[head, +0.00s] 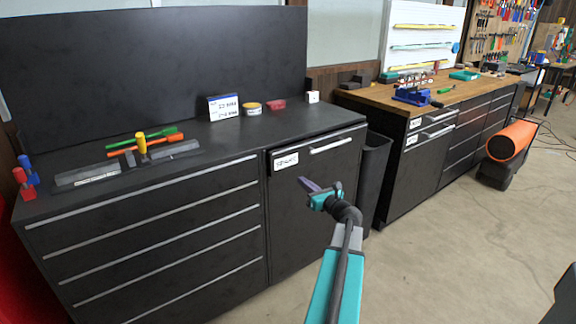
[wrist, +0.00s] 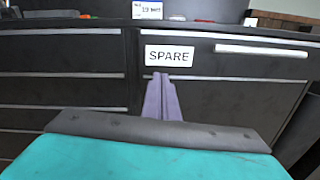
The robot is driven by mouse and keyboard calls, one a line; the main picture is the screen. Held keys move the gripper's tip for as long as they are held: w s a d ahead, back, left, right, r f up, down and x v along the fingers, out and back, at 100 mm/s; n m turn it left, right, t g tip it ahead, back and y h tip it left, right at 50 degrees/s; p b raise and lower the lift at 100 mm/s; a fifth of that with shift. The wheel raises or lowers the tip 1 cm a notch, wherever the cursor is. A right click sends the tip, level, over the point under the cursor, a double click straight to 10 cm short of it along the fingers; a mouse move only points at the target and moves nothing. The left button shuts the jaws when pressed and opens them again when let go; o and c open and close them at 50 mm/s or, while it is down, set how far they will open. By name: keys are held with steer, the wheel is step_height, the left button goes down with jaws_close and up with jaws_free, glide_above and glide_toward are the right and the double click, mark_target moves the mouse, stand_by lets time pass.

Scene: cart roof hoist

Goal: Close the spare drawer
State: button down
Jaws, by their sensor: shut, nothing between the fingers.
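The spare drawer (head: 325,157) is the black top drawer at the right end of the near workbench. It has a white label and a pale bar handle (head: 330,146). In the wrist view the label (wrist: 168,55) reads SPARE, and the handle (wrist: 262,50) runs to its right. The drawer front seems to stand slightly proud of the cabinet; how far is hard to tell. My gripper (head: 305,183) is in front of the drawer with its purple fingers together and empty. In the wrist view the fingertips (wrist: 160,76) show just below the label; contact cannot be told.
Wide drawers (head: 150,220) fill the bench's left side. Small boxes and tins (head: 252,107) and colored tools (head: 143,146) lie on top. A black bin (head: 373,165) stands right of the bench, before a wooden-topped bench (head: 455,95).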

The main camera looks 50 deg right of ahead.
mark_target(283, 161)
steer(key=shift+s+d+r+n+y, duration=0.15)
steer(key=shift+s+r+n+y, duration=0.15)
steer(key=shift+s+n, duration=0.2)
steer(key=shift+s+d+r+n+y, duration=0.1)
steer(key=shift+s+r+n+y, duration=0.1)
steer(key=shift+s+r+n, duration=0.3)
steer(key=shift+f, duration=0.1)
steer(key=p+x, duration=0.3)
steer(key=x, duration=1)
steer(key=shift+w+d, duration=0.15)
steer(key=shift+w, duration=0.3)
steer(key=shift+b+x, duration=0.9)
steer(key=shift+x, duration=0.7)
steer(key=shift+w+d, duration=0.1)
steer(key=shift+w, duration=0.05)
steer(key=shift+w+r, duration=0.1)
steer(key=shift+r, duration=0.2)
